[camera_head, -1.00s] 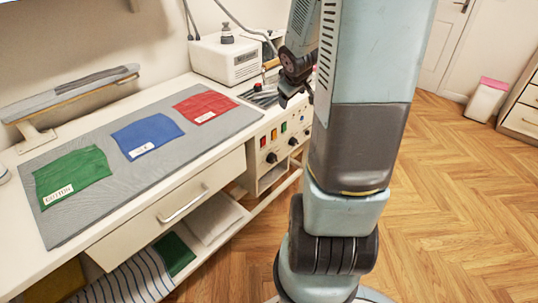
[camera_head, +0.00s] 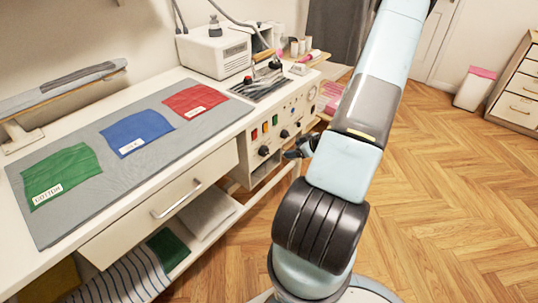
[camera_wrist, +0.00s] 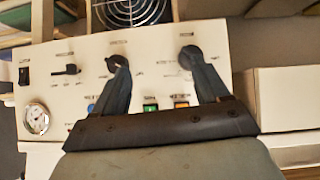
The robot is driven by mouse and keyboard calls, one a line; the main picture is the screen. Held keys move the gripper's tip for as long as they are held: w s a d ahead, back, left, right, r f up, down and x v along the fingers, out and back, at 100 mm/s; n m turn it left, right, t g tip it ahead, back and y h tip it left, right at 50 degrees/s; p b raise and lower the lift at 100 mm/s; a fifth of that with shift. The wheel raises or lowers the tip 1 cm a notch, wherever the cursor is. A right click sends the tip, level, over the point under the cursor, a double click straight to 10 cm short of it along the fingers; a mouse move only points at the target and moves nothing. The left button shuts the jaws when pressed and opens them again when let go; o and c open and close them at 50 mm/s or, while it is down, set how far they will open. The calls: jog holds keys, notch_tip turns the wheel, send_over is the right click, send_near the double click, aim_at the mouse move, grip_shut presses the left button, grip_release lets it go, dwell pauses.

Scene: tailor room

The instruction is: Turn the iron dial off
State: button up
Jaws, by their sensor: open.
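The cream control panel (camera_head: 275,140) on the bench front has two black round dials, a nearer one (camera_head: 264,151) and a farther one (camera_head: 284,133), below coloured switches. I cannot read which label marks the iron dial. My gripper (camera_head: 299,149) is in front of the panel, partly hidden by my arm. In the wrist view my gripper (camera_wrist: 153,68) is open and empty, its fingers spread towards the panel. A left dial (camera_wrist: 116,62) and a right dial (camera_wrist: 188,56) lie close to the fingertips, partly covered. I cannot tell whether they touch.
A round gauge (camera_wrist: 36,119) and a black lever knob (camera_wrist: 66,70) are left on the panel. The iron station box (camera_head: 215,50) stands on the bench. A drawer handle (camera_head: 176,200) juts out nearby. The wooden floor (camera_head: 440,200) at right is clear.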

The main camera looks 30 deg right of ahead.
aim_at(268, 153)
jog(key=shift+s+a+f+m+t+y, duration=1)
jog(key=shift+s+a+f+m+t, duration=0.8)
jog(key=shift+s+a+f+t, duration=1.5)
jog(key=shift+t, duration=0.6)
jog(key=x, duration=0.4)
jog(key=d+r+x, duration=0.1)
jog(key=x, duration=0.4)
jog(key=d+x, duration=0.1)
jog(key=x, duration=0.3)
jog(key=shift+w+r, duration=0.3)
jog(key=shift+w, duration=0.4)
jog(key=shift+c, duration=0.4)
jog(key=c, duration=0.9)
jog(key=shift+d, duration=0.1)
jog(key=shift+c, duration=0.3)
